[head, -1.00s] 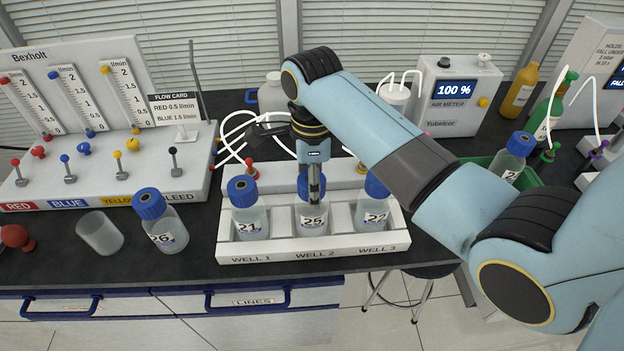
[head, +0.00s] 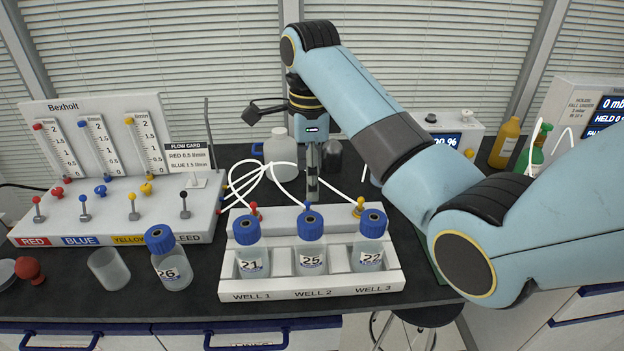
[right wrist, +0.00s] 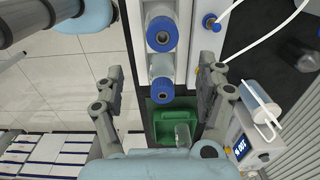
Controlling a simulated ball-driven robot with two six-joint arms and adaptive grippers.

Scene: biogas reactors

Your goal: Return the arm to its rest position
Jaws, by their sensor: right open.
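My right gripper (head: 312,182) is open and empty. It hangs above and behind the middle bottle 25 (head: 311,255), clear of its blue cap. Bottle 25 stands upright in WELL 2 of the white rack (head: 312,294). Bottle 21 (head: 251,259) stands in WELL 1 and bottle 22 (head: 370,252) in WELL 3. In the right wrist view the two fingers of my right gripper (right wrist: 160,72) are spread wide, with blue-capped bottles seen below between them. My left gripper is not in view.
Bottle 26 (head: 169,262) and an empty beaker (head: 108,269) stand left of the rack. The flow panel (head: 110,205) is at the left. White tubes (head: 270,166) curve behind the rack. A white jug (head: 280,155) stands at the back. A green tray (right wrist: 170,138) shows in the wrist view.

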